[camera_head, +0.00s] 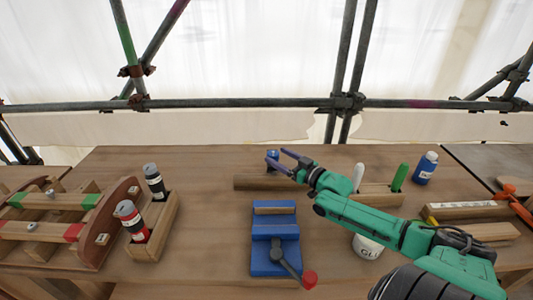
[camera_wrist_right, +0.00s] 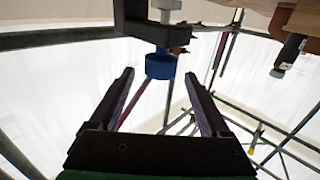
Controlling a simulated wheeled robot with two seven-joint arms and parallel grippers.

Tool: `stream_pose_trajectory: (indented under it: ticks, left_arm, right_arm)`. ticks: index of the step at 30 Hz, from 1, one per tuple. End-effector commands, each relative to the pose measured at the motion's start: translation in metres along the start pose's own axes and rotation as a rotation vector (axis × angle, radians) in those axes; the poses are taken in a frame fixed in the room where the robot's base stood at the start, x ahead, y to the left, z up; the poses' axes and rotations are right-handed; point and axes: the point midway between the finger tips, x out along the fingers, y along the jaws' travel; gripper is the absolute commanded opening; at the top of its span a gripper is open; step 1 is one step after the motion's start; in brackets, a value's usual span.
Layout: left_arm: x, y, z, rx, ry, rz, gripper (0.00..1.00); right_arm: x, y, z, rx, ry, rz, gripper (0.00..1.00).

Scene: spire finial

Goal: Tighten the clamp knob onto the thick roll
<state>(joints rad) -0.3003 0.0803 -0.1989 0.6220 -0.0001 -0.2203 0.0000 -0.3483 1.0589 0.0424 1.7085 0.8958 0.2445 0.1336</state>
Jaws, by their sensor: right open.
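A blue clamp knob (camera_head: 272,153) shows at the far side of the table, partly behind my right gripper (camera_head: 278,158). In the right wrist view the blue knob (camera_wrist_right: 160,66) sits on a pale screw under a dark clamp frame (camera_wrist_right: 138,22). My right gripper (camera_wrist_right: 160,75) is open, and the knob appears between its fingertips, with clear space on both sides. The red-banded one looks thicker. I see no roll clearly in the clamp. My left gripper is out of view.
A wooden bar (camera_head: 255,183) lies below the gripper. A blue fixture (camera_head: 262,262) with a red-knobbed lever stands in front. A glue pot (camera_head: 367,246), a blue bottle (camera_head: 426,168) and a wooden frame (camera_head: 92,235) occupy the sides. Scaffold poles stand behind the table.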

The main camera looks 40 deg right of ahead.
Motion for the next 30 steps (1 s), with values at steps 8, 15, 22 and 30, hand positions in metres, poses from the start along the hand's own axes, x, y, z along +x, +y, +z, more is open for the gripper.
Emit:
stream_pose_trajectory:
  ticks: [8,15,22,30]
  left_arm:
    - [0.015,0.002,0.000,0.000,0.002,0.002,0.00]
    - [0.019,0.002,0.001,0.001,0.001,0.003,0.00]
    - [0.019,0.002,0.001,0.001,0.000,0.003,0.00]
    - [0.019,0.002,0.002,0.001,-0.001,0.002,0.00]
  right_arm:
    - [0.044,0.001,0.001,-0.002,0.004,0.001,0.81]
    - [0.062,0.000,0.000,-0.001,0.001,0.000,0.81]
    - [0.063,0.000,0.000,-0.001,0.000,0.000,0.81]
    - [0.063,0.000,0.000,-0.001,0.000,0.000,0.00]
